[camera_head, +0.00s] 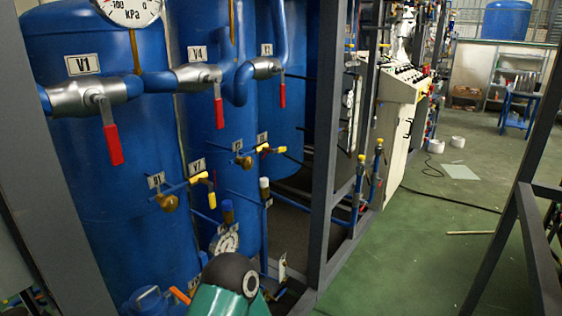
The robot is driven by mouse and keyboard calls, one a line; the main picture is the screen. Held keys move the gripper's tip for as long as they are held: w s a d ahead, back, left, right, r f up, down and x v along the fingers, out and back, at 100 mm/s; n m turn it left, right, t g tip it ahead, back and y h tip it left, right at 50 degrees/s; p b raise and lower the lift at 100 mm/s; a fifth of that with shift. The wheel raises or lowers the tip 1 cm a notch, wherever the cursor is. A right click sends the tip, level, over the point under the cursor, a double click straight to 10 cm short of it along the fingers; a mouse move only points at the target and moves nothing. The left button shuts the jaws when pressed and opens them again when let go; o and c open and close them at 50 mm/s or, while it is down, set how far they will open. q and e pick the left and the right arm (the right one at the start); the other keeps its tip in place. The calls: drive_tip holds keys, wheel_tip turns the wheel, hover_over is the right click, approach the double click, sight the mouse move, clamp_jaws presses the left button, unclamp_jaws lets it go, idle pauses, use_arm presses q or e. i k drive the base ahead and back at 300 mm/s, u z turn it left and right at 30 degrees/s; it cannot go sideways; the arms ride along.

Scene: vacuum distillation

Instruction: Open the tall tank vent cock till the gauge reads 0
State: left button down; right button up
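Tall blue tanks (75,190) stand side by side at the left. A gauge (130,12) marked kPa, with -100 and 0 on its scale, is cut off by the top edge; I cannot read its needle. Small cocks sit low on the tanks: a brass one (167,202) under a B1-like label, one with a yellow handle (199,178) by a V7-like label, and another yellow-handled one (262,148) further right. I cannot tell which is the vent cock. Neither gripper shows; a dark and teal part, probably of my arm, is at the bottom.
Red-handled valves V1 (108,130) and V4 (217,100), and a third (282,90), hang from the upper pipes. A lower gauge (226,238) is partly hidden. Grey frame posts (325,150) stand close by. A control panel (402,85) is beyond. Green floor (420,250) is largely open at right.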

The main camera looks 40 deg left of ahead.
sight(283, 149)
drive_tip(key=u, duration=0.25)
drive_tip(key=k, duration=0.45)
drive_tip(key=u, duration=0.4)
drive_tip(key=i, duration=0.7)
drive_tip(key=u, duration=0.05)
